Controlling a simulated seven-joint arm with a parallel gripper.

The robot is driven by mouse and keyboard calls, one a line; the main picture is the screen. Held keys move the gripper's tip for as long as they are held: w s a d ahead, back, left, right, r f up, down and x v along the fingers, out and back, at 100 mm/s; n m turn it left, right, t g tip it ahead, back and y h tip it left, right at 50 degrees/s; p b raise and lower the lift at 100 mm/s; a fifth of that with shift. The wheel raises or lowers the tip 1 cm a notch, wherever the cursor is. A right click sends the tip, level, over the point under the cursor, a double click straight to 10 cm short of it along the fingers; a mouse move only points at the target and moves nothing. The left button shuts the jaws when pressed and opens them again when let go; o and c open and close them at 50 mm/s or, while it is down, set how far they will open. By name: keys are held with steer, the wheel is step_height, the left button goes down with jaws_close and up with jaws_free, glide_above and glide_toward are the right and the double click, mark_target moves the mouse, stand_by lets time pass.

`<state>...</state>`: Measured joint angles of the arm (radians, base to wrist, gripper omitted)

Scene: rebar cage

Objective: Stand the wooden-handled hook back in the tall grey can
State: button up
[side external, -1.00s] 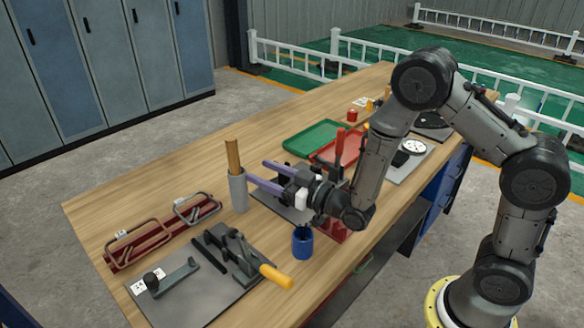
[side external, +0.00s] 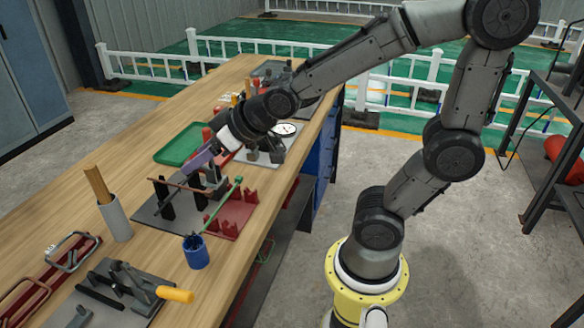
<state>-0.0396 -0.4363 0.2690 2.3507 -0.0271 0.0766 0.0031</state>
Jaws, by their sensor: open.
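The tall grey can (side external: 114,222) stands upright on the wooden bench at the left. The wooden handle (side external: 98,184) of the hook sticks up out of the can's mouth, leaning slightly to the left. The hook's lower part is hidden inside the can. My gripper (side external: 196,160), with purple fingers, is open and well apart from the can, to its right and farther back. It is above or just behind the dark fixture plate; the exact gap to the fixture cannot be told.
A dark plate with black posts (side external: 163,198) and a copper-coloured bar (side external: 176,184) lies right of the can. A blue cup (side external: 196,256), a green rod (side external: 224,203) and a red rack (side external: 240,214) are nearby. An orange-handled clamp (side external: 174,294) is in front.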

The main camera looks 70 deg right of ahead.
steer(key=s+d+g, duration=0.1)
steer(key=s+g, duration=0.3)
steer(key=s, duration=1.4)
steer(key=shift+d+m+g, duration=0.15)
steer(key=shift+m+g, duration=0.15)
steer(key=shift+m, duration=0.1)
